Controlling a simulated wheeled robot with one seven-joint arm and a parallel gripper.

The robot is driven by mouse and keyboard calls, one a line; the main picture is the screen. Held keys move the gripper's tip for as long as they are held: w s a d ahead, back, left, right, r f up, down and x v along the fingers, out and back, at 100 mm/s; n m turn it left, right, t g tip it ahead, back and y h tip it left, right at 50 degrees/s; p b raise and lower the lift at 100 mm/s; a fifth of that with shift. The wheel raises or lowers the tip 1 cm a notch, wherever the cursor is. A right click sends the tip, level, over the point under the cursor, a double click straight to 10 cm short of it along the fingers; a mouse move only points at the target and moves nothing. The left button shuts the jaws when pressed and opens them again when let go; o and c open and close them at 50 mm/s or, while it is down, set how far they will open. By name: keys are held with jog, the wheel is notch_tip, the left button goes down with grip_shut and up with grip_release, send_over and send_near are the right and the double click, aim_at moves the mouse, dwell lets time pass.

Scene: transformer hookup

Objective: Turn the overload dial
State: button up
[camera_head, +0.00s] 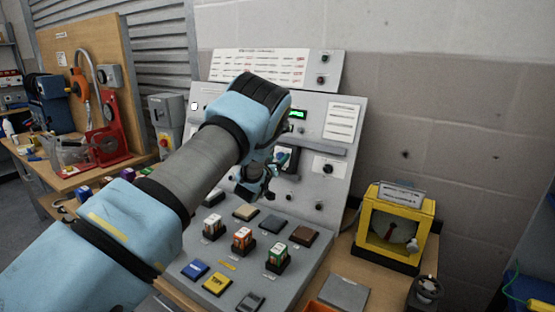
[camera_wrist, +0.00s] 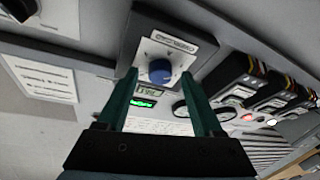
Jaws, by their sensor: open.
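My gripper (camera_wrist: 158,78) is open, with one green finger on each side of the dial in the wrist view. I cannot tell whether either finger touches it. In the head view my gripper (camera_head: 256,176) is in front of the grey sloped panel (camera_head: 345,95), and the dark dial housing (camera_head: 288,160) shows just right of it, partly hidden by my arm.
A black knob (camera_head: 328,168) on a white plate is to the right of the dial housing. A lit green display (camera_head: 297,114) is above it. Several coloured blocks (camera_head: 242,240) stand on the lower board. A yellow meter box (camera_head: 394,225) stands on the right.

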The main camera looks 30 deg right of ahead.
jog(key=shift+c, duration=0.2)
grip_shut()
jog(key=shift+f+b, duration=0.1)
jog(key=shift+b, duration=0.35)
